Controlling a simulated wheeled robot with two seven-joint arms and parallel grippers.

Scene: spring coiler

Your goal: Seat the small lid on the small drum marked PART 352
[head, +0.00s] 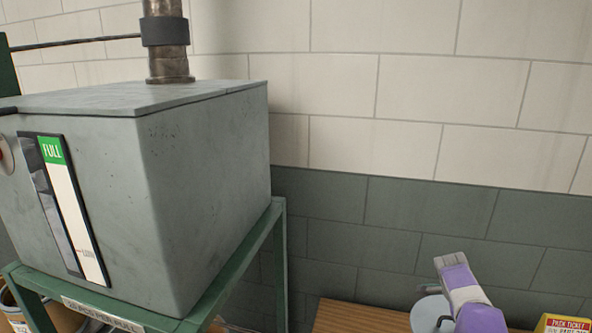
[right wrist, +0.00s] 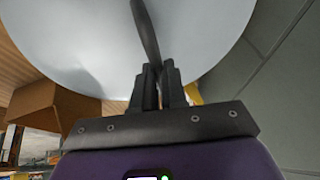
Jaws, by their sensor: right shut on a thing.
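A pale blue-grey round lid (right wrist: 90,35) fills the top of the right wrist view, with a dark strip-like handle (right wrist: 147,30) across it. My right gripper (right wrist: 158,72) is shut on this handle. In the head view, part of the lid (head: 424,312) shows at the bottom edge, beside my purple and white right arm; my right gripper (head: 442,322) is mostly cut off there. I cannot tell what lies under the lid. No drum marked PART 352 can be made out. My left gripper is not in view.
A big grey tank (head: 205,190) with a FULL gauge stands on a green frame (head: 278,240) at left. A wooden surface (head: 350,318) shows at the bottom, with a yellow box (head: 562,324) at right. A cardboard box (right wrist: 50,105) shows in the wrist view. A block wall stands behind.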

